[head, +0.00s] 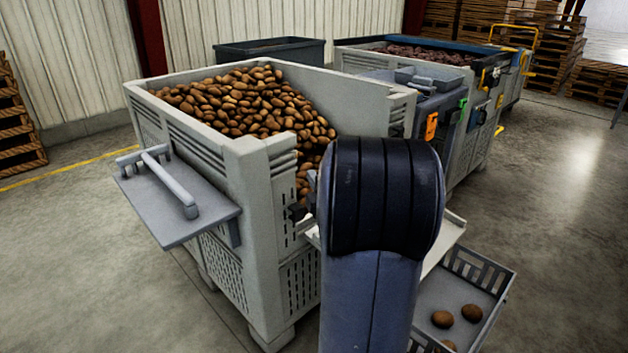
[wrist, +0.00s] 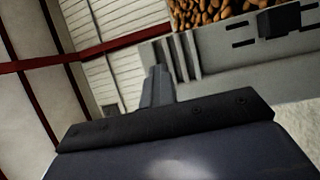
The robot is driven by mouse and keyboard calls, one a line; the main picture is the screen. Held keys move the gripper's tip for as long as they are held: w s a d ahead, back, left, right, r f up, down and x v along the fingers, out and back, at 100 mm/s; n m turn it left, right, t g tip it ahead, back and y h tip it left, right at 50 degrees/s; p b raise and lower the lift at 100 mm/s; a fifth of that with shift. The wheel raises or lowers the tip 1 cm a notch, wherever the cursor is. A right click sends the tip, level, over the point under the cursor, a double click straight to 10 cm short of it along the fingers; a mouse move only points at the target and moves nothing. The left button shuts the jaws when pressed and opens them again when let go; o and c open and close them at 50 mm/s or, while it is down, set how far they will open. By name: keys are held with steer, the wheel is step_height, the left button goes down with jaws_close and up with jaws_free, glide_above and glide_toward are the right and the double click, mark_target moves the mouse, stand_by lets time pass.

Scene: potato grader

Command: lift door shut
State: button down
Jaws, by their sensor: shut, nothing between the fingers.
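In the head view a pale grey bin (head: 238,165) holds a heap of brown potatoes (head: 262,100). Its side facing right is cut low, and a pale flat panel (head: 446,236), apparently the lowered door, sticks out level below the opening. My arm hides most of this panel and part of the opening. A dark latch-like fitting (head: 297,212) sits on the bin post beside the opening. My gripper is hidden behind my arm in the head view. In the wrist view my gripper (wrist: 158,74) is shut and empty, with bin wall and potatoes beyond; contact cannot be told.
A grey shelf (head: 178,205) with a bar handle (head: 168,180) juts from the bin's left side. A slatted crate (head: 497,282) with a few potatoes stands low at right. A grader box (head: 437,105) and another full bin (head: 460,68) stand behind. The floor at right is clear.

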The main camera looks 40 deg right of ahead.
steer(key=c, duration=1.4)
jaws_free()
steer(key=shift+o, duration=0.2)
steer(key=shift+s, duration=0.1)
steer(key=v, duration=1)
steer(key=shift+s+a, duration=0.15)
steer(key=shift+s, duration=0.15)
